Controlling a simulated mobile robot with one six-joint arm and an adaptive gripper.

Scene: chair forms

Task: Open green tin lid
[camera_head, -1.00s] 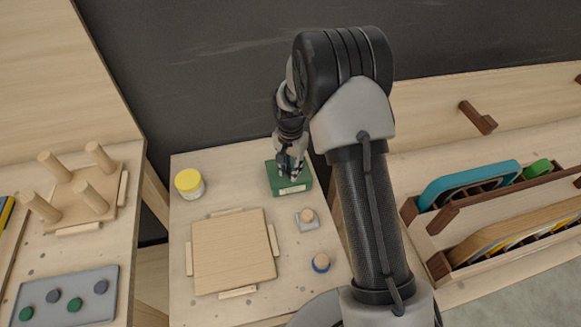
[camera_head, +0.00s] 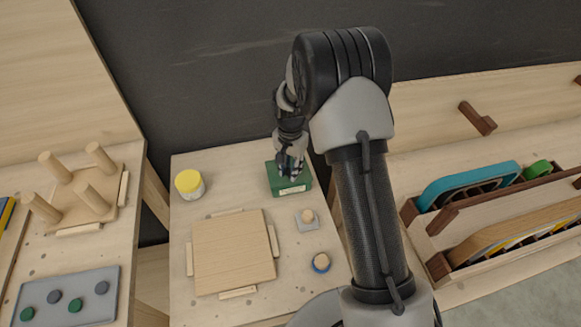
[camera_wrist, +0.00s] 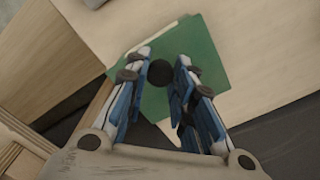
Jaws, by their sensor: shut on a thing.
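The green tin (camera_head: 291,190) stands near the back right of the small wooden table, with a pale label on its front. In the wrist view its green lid (camera_wrist: 203,62) lies under my gripper, with a round dark knob (camera_wrist: 160,73) on top. My gripper (camera_wrist: 163,72) is shut on the knob, one fingertip on each side of it. In the head view my gripper (camera_head: 290,168) reaches down over the tin and hides part of its top. The lid appears seated on the tin; I cannot see a gap.
A yellow-lidded jar (camera_head: 189,184) stands left of the tin. A rack of panels (camera_head: 440,225) stands at the right. A dark wall is behind.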

